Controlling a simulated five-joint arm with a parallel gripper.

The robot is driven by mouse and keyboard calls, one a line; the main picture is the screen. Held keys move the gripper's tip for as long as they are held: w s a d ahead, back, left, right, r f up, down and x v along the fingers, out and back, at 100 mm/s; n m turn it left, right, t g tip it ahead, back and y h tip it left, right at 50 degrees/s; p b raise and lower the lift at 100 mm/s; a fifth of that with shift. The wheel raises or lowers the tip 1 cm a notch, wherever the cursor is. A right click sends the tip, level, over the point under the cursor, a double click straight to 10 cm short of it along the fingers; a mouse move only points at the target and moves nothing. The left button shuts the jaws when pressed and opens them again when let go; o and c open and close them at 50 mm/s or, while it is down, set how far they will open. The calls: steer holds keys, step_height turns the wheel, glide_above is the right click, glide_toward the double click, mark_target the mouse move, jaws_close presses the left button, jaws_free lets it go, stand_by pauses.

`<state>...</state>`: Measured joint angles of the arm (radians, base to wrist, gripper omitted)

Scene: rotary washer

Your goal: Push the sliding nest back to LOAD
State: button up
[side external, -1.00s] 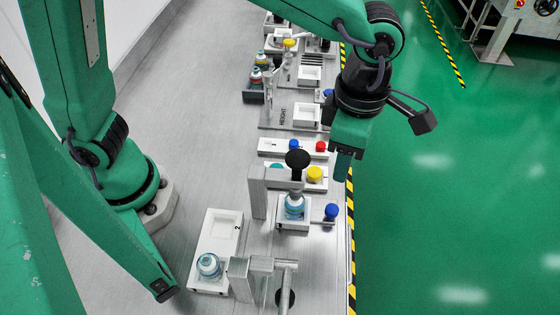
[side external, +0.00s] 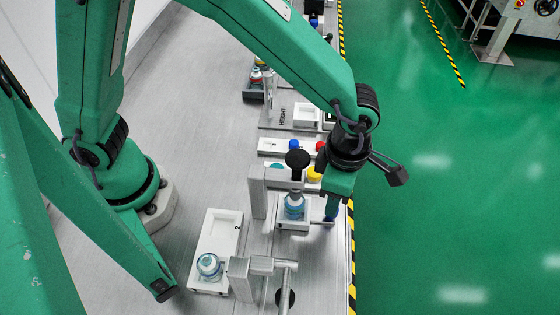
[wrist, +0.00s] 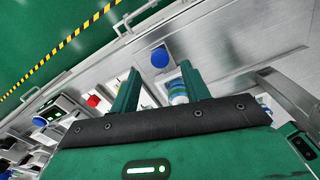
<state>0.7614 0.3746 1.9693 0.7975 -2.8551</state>
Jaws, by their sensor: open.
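The sliding nest (side external: 285,227) is a small white block holding a clear bottle with blue-green contents (side external: 294,206). A rod with a blue knob (wrist: 160,57) sticks out from the nest's right side in the side view. My gripper (side external: 332,208) points down at this knob, largely hiding it there. In the wrist view my fingers (wrist: 161,70) are apart, with the knob just beyond and between their tips. I cannot tell whether a finger touches the knob.
A white tray marked 2 (side external: 224,221) with another bottle (side external: 209,266) lies front left. A grey bracket (side external: 262,266) stands beside it. Behind the nest are a yellow button (side external: 314,173) and a panel with red and blue buttons (side external: 270,145). The striped bench edge (side external: 351,250) lies right.

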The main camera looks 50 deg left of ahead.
mark_target(308, 212)
steer(key=shift+f, duration=2.15)
steer(key=shift+c, duration=0.4)
jaws_close()
